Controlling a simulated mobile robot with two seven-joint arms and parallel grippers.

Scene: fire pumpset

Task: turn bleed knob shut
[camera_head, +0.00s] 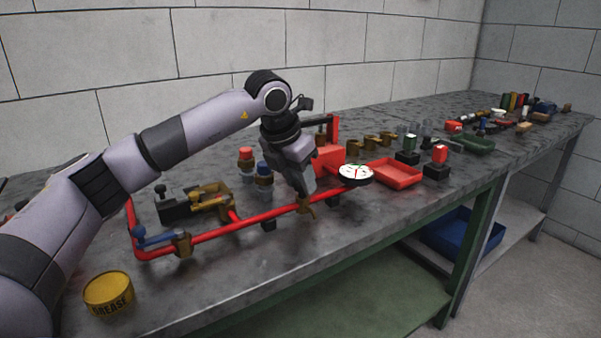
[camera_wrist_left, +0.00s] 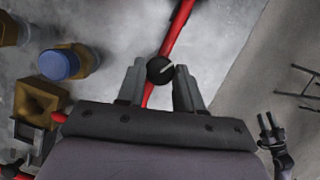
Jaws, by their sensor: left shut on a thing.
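The bleed knob (camera_wrist_left: 160,70) is a round black knob with a white line on its face, on the red pipe (camera_wrist_left: 177,35) in the left wrist view. My left gripper (camera_wrist_left: 160,78) has its two fingers on either side of the knob, shut on it. The white line lies at a slant across the pipe. In the head view my left gripper (camera_head: 303,190) points down onto the red pipe (camera_head: 225,231) at a brass fitting (camera_head: 309,209), and hides the knob. What looks like my right gripper (camera_wrist_left: 267,130) shows small at the lower right of the left wrist view, away from the pipe.
A white dial gauge (camera_head: 356,173) stands close right of my left gripper. Red-topped (camera_head: 246,157) and blue-topped (camera_head: 263,170) fittings stand behind the pipe. A blue lever (camera_head: 157,239) is on its left part. A red tray (camera_head: 396,173) and a grease tin (camera_head: 108,292) are on the bench.

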